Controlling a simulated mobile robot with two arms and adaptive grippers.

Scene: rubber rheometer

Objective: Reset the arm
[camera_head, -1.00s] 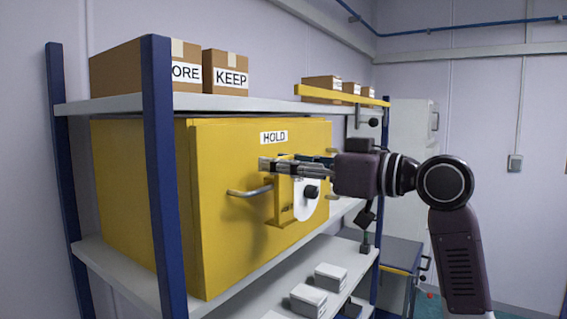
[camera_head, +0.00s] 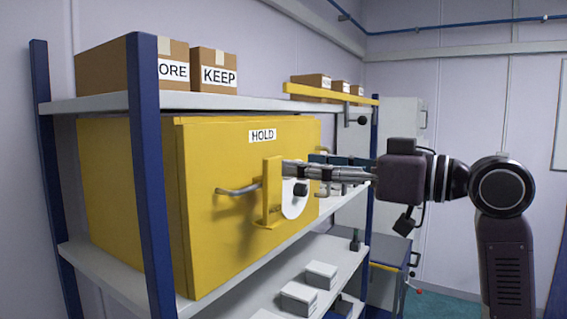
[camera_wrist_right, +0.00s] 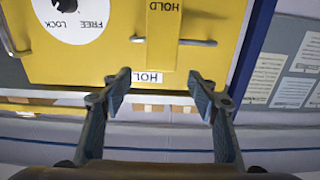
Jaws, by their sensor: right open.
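My right gripper (camera_head: 300,168) is open and empty. It points left in the head view, in front of the yellow cabinet (camera_head: 215,235) marked HOLD. It partly covers the white dial (camera_head: 291,209) with its black knob, beside the yellow upright bracket (camera_head: 267,215). In the right wrist view, the fingers of my right gripper (camera_wrist_right: 161,92) are spread, with nothing between them. That view shows the dial (camera_wrist_right: 92,25) with LOCK and FREE upside down, and the bracket (camera_wrist_right: 162,45) with a HOLD label. My left gripper is out of view.
The cabinet stands on a shelf rack with blue posts (camera_head: 148,180). A curved metal handle (camera_head: 238,190) sticks out of its front. Cartons (camera_head: 214,55) stand above; small white boxes (camera_head: 298,297) lie below. A yellow rail (camera_head: 320,93) edges the upper shelf.

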